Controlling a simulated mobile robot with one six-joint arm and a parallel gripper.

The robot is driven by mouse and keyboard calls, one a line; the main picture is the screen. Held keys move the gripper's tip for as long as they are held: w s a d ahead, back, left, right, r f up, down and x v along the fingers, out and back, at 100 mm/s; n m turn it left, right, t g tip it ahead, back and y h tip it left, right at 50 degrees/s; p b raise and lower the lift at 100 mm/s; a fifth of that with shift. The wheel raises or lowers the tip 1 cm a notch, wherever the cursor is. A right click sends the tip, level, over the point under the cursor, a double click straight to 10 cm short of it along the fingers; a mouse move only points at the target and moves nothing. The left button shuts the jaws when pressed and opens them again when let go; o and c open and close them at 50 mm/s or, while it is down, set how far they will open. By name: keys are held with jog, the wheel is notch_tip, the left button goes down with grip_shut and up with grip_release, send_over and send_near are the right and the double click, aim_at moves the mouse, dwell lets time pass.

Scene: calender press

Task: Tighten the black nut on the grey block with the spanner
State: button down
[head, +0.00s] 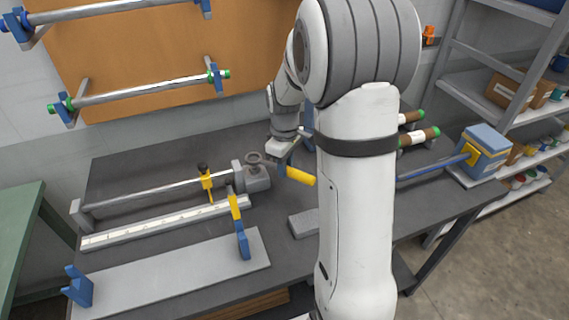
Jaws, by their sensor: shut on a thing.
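My gripper (282,166) is above the table, to the right of the grey block (258,181), and is shut on the spanner. The spanner's yellow handle (300,176) sticks out to the lower right of my gripper. Its grey end points left towards the top of the block. A dark round shape with a ring shows on top of the block, where the spanner's head and the black nut meet. I cannot make out the nut separately, nor tell whether the spanner's head sits around it.
A metal bar (150,192) runs left from the block, with a yellow clamp (207,180) on it. A white scale rail (160,225) and a grey plate (180,275) with blue supports lie in front. A small grey slab (303,223) lies nearer. My arm hides the table's middle right.

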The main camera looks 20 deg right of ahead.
jog(key=shift+f+b, duration=1.35)
jog(key=shift+f, duration=0.8)
jog(key=shift+s+a+m, duration=0.55)
jog(key=shift+a+m, duration=0.2)
jog(key=shift+m, duration=0.15)
jog(key=shift+s+a+m, duration=0.25)
jog(key=shift+a+m, duration=0.35)
jog(key=shift+m, duration=0.1)
jog(key=shift+s+a+m, duration=0.2)
jog(key=shift+a+m, duration=0.35)
jog(key=shift+m, duration=0.15)
jog(key=shift+s+a+m+b, duration=0.15)
jog(key=shift+a+m+b, duration=0.2)
jog(key=shift+a+m, duration=1.75)
jog(key=shift+d, duration=0.25)
jog(key=shift+d+n, duration=0.55)
jog(key=shift+n, duration=0.05)
jog(key=shift+r, duration=0.15)
